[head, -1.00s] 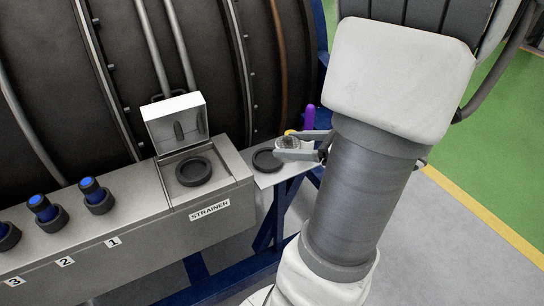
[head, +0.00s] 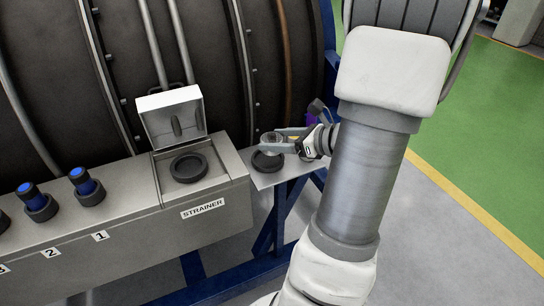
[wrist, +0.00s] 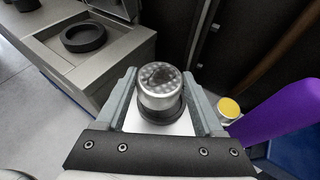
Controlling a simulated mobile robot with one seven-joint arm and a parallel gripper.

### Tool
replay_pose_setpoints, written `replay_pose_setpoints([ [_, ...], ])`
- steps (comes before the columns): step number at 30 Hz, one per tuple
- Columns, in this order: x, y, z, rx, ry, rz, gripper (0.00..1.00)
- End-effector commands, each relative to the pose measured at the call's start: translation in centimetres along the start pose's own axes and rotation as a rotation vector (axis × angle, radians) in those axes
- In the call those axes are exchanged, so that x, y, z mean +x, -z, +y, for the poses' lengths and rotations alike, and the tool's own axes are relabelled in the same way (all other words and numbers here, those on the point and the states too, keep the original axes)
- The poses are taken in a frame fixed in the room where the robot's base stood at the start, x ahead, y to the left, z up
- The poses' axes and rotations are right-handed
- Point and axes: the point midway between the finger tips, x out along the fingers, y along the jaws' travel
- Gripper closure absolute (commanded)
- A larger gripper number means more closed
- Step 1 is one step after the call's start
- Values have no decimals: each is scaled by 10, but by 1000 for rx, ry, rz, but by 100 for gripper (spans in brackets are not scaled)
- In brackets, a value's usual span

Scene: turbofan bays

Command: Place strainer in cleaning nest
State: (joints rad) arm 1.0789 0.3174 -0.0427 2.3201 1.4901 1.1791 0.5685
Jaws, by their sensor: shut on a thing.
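My gripper (wrist: 160,88) is shut on the strainer (wrist: 160,84), a silvery metal cup with a perforated top, held upright between the two grey fingers. In the head view the strainer (head: 271,144) is above a black ring nest (head: 268,161) on a small pale shelf (head: 262,181). In the wrist view part of this ring shows just beneath the strainer. I cannot tell whether they touch. A second black ring (head: 188,168) sits empty in the open box labelled STRAINER, left of my gripper.
The box's lid (head: 171,116) stands raised at the back. Blue-capped parts (head: 82,181) stand in black holders farther left. A purple handle (wrist: 283,108) and a yellow-topped piece (wrist: 229,107) are right of my gripper. The dark engine casing (head: 120,80) rises behind.

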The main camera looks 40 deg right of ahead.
Motion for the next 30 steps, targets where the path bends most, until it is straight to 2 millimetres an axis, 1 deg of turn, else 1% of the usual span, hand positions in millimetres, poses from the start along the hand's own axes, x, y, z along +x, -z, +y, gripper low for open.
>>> replay_pose_setpoints([
  [1, 9, 3, -3, 0, -2, -1, 93],
  [3, 16, 4, -6, -1, -1, 0, 93],
  [8, 23, 8, -8, 1, 0, -1, 93],
  [15, 35, 40, -9, 3, 1, -1, 93],
  [23, 35, 40, -8, -1, 1, -1, 93],
  [27, 37, 44, -8, 0, 1, -1, 93],
  [28, 36, 44, -8, 0, 1, 0, 27],
  [30, 36, 43, -8, 0, 1, 0, 18],
])
